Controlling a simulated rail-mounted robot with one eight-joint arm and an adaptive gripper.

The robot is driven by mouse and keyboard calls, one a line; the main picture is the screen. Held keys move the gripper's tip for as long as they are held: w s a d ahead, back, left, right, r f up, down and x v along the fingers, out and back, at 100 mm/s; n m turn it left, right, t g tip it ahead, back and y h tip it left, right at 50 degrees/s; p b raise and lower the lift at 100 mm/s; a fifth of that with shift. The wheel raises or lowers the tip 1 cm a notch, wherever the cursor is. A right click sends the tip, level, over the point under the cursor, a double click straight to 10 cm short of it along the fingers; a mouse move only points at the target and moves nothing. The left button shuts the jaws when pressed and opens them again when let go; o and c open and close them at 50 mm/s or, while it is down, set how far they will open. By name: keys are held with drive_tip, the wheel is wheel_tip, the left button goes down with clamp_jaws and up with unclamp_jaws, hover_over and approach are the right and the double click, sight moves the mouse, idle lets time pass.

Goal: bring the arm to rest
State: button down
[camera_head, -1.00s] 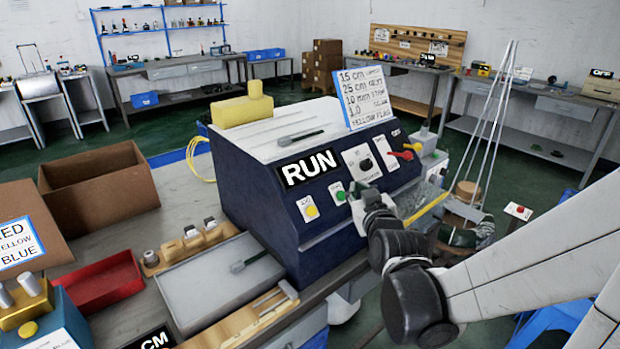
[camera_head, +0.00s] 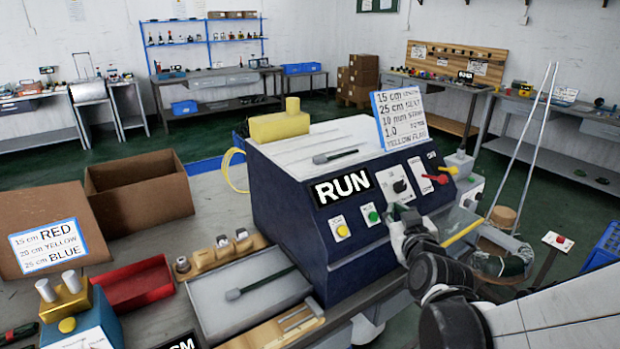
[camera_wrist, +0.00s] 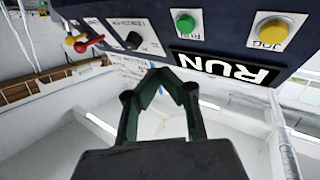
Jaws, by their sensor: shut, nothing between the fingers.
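My arm reaches in from the lower right in the head view, and my gripper (camera_head: 402,215) is close to the front panel of the dark blue machine (camera_head: 290,230), near the green button (camera_head: 372,216). In the wrist view my gripper (camera_wrist: 162,75) has its dark fingers converging at the tips with nothing held. The panel (camera_wrist: 225,25) fills the top of that view, upside down, with the green button (camera_wrist: 186,22), the yellow JOG button (camera_wrist: 272,30) and the RUN sign (camera_wrist: 228,68). From these views I cannot tell whether the gripper touches the panel.
A grey tray (camera_head: 215,300) holding a tool, a red bin (camera_head: 125,290) and a cardboard box (camera_head: 140,205) are left of the machine. A blue-bordered card (camera_head: 400,115) stands on its top. A coil (camera_head: 505,262) and rods are at the right. Open floor lies behind.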

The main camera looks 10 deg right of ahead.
drive_tip(key=s+a+f+g+y, duration=0.1)
drive_tip(key=s+a+g, duration=0.3)
drive_tip(key=s, duration=0.5)
drive_tip(key=s+a+f+g+y, duration=0.1)
drive_tip(key=s+a+g, duration=0.4)
drive_tip(key=s, duration=0.5)
drive_tip(key=shift+s+a+f+y, duration=0.25)
drive_tip(key=shift+a+y, duration=0.15)
drive_tip(key=shift+a, duration=0.7)
